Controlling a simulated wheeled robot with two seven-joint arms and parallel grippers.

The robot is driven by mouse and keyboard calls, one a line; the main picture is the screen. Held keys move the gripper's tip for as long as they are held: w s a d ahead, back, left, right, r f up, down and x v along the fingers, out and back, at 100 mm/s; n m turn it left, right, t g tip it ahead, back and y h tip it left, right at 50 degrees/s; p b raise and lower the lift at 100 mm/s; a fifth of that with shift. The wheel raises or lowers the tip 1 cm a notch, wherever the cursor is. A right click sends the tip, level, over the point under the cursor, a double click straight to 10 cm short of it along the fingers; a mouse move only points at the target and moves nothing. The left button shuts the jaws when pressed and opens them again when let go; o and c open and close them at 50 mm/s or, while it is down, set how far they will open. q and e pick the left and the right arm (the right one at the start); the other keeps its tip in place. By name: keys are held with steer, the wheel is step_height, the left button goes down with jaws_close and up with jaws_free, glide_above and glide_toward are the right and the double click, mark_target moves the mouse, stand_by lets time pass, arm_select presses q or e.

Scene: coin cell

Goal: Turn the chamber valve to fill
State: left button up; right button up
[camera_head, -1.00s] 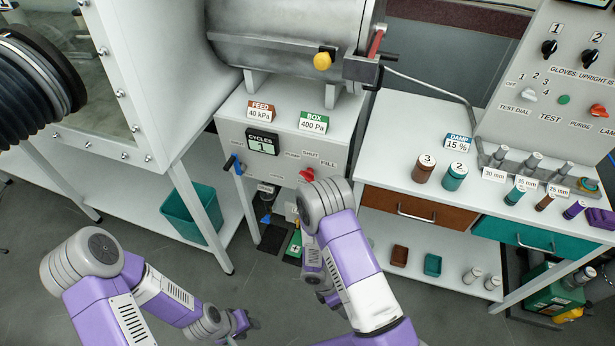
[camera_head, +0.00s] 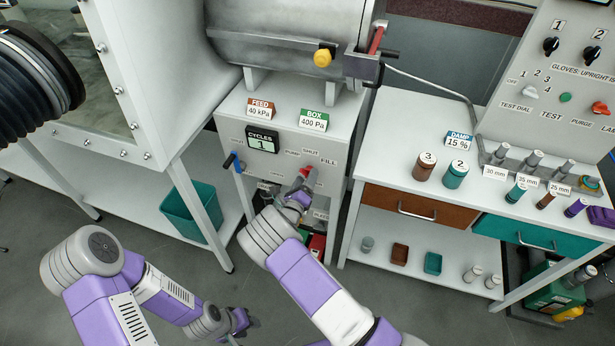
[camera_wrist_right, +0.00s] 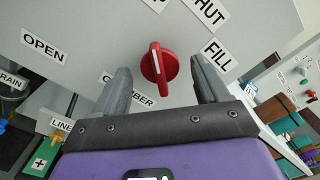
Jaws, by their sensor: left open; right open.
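The chamber valve is a red knob (camera_wrist_right: 158,67) on the grey panel (camera_wrist_right: 90,20), with SHUT and FILL labels up and to its right in the right wrist view. In the head view the red knob (camera_head: 309,170) shows just past my right gripper (camera_head: 304,182). In the wrist view my right gripper (camera_wrist_right: 160,85) is open, one finger on either side of the knob, with visible gaps and no clear contact. The knob's ridge stands nearly upright in that view. My left gripper (camera_head: 238,322) is low at the left, away from the panel, open and empty.
A blue-handled valve (camera_head: 234,162) is on the panel's left. The CYCLES display (camera_head: 262,141) reads 1. A metal chamber (camera_head: 280,40) sits above. A bench with drawers (camera_head: 412,205) stands at right; a teal bin (camera_head: 190,215) is at lower left.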

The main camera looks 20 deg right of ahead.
steer(key=shift+x, duration=1.15)
steer(key=shift+c, duration=0.2)
steer(key=c, duration=1)
